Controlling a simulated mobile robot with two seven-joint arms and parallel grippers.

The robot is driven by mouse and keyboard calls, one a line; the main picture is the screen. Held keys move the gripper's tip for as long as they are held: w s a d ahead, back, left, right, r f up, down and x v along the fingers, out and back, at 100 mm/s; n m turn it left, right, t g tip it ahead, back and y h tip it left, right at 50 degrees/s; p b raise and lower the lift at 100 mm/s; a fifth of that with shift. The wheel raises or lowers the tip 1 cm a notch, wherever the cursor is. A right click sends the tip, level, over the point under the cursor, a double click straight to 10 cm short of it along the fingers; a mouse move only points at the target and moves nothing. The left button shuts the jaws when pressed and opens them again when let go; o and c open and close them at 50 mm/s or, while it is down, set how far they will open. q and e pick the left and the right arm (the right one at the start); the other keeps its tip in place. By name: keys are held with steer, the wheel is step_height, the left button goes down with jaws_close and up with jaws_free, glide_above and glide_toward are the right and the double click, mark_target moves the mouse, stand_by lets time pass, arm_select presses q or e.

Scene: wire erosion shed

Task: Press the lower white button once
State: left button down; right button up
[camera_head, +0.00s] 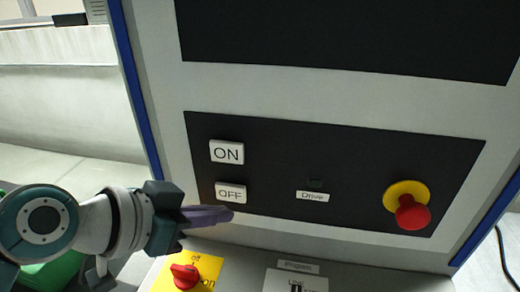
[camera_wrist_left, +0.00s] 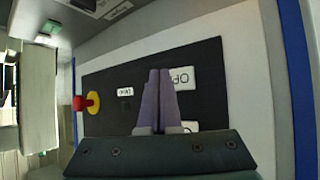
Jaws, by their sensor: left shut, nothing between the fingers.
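The lower white button, marked OFF (camera_head: 230,191), sits on the black control panel, below the white ON button (camera_head: 227,152). My left gripper (camera_head: 229,213) comes in from the left, with its purple fingers shut and empty. Its tips show at the lower edge of the OFF button. In the left wrist view the shut fingers (camera_wrist_left: 160,72) overlap the side of the OFF button (camera_wrist_left: 184,77), and the ON button (camera_wrist_left: 190,126) is partly hidden. I cannot tell whether the tips touch the panel or the button. My right gripper is not in view.
A red emergency knob on a yellow collar (camera_head: 412,211) sticks out at the panel's right. A small Drive label (camera_head: 312,196) lies between. Below, a red rotary switch on a yellow plate (camera_head: 185,276) stands close under my left gripper. A blue frame edge (camera_head: 140,95) runs at the left.

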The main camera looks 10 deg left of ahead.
arm_select(q)
steer(key=shift+s+p, duration=0.65)
steer(key=shift+s, duration=1.25)
